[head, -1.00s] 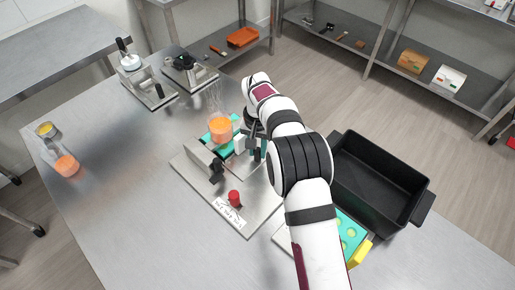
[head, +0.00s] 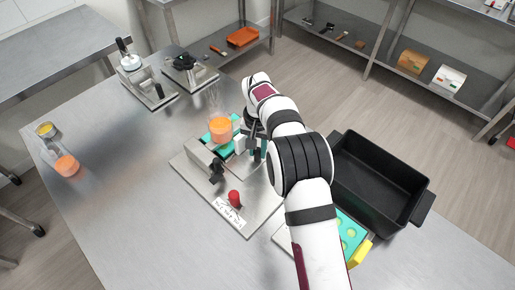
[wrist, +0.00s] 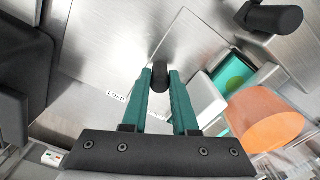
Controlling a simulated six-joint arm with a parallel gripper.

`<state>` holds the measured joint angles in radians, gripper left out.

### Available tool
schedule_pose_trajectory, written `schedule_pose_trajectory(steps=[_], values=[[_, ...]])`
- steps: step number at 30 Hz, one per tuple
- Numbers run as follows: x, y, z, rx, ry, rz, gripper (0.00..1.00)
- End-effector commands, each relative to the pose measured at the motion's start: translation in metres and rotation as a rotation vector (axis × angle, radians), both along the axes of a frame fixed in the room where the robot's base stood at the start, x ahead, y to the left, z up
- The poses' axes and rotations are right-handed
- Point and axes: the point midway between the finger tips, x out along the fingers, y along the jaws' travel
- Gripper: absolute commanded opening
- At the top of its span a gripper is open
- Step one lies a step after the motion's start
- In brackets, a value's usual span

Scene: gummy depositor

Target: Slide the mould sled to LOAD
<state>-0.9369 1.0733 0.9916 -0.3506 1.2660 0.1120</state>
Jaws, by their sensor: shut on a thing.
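The depositor stands on a metal base plate (head: 196,178), with an orange-filled hopper (head: 220,128) above the teal mould (head: 211,140). In the wrist view the mould (wrist: 230,72) shows beside a white block (wrist: 204,100), partly under the orange hopper (wrist: 265,120). My gripper (head: 258,150) is at the right side of the depositor, partly hidden by my arm. In the wrist view my gripper (wrist: 161,82) has its teal fingers closed on a black round knob (wrist: 161,70). A LOAD label (wrist: 117,96) lies on the metal left of the fingers. The knob's link to the sled is hidden.
A red button (head: 234,197) and a black lever (head: 216,172) sit at the front of the depositor. A black bin (head: 423,205) and another teal mould (head: 350,232) are to the right. Two machines (head: 145,82) stand behind. The table's left side is mostly clear.

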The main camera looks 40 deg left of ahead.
Motion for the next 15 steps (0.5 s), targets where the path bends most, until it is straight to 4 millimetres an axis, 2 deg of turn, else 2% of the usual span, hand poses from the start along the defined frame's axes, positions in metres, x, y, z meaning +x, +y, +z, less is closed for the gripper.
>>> schedule_pose_trajectory(steps=[4,9,15], values=[[0.001,-0.019,0.002,0.0,0.001,-0.002,0.0],[0.002,-0.067,0.002,-0.002,0.0,-0.004,0.0],[0.002,-0.109,0.001,-0.001,-0.003,-0.002,0.0]])
